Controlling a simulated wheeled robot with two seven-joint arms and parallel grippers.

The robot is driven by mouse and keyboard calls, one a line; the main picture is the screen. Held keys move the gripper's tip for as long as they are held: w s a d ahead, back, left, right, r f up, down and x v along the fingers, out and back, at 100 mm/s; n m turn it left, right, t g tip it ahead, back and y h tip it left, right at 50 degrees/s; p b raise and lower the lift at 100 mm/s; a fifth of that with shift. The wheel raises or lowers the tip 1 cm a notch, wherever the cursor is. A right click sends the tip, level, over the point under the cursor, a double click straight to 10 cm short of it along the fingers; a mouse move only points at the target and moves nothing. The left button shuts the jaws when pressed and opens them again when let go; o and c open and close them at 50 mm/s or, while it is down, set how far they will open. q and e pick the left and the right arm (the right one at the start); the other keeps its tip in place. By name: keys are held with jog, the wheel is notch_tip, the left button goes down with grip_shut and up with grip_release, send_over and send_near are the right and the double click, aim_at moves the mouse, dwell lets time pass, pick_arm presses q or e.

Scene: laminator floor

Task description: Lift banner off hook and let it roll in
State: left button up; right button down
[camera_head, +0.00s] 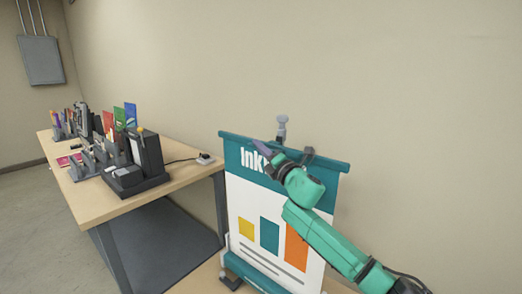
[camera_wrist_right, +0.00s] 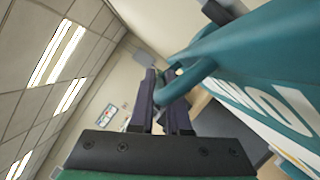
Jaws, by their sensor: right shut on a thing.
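The banner (camera_head: 240,205) stands at the right of the table, its white sheet printed with coloured blocks and pulled up from a low base (camera_head: 262,279). Its teal top bar (camera_head: 325,160) is up beside a grey hook post (camera_head: 282,130); I cannot tell whether the bar bears on the hook. My right gripper (camera_head: 261,147) is at the top bar, in front of the banner's lettering. In the right wrist view its dark fingers (camera_wrist_right: 164,88) are shut on the banner's teal loop handle (camera_wrist_right: 190,82). My left gripper is out of view.
A wooden table (camera_head: 190,178) with several desk organisers and a black holder (camera_head: 147,155) runs along the wall at left. The floor at far left is clear.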

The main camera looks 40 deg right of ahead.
notch_tip(320, 180, up, 2)
jog(key=shift+r, duration=0.1)
jog(key=shift+d, duration=0.1)
jog(key=c, duration=0.9)
grip_release()
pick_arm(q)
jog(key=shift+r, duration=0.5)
pick_arm(e)
jog(key=shift+f, duration=0.2)
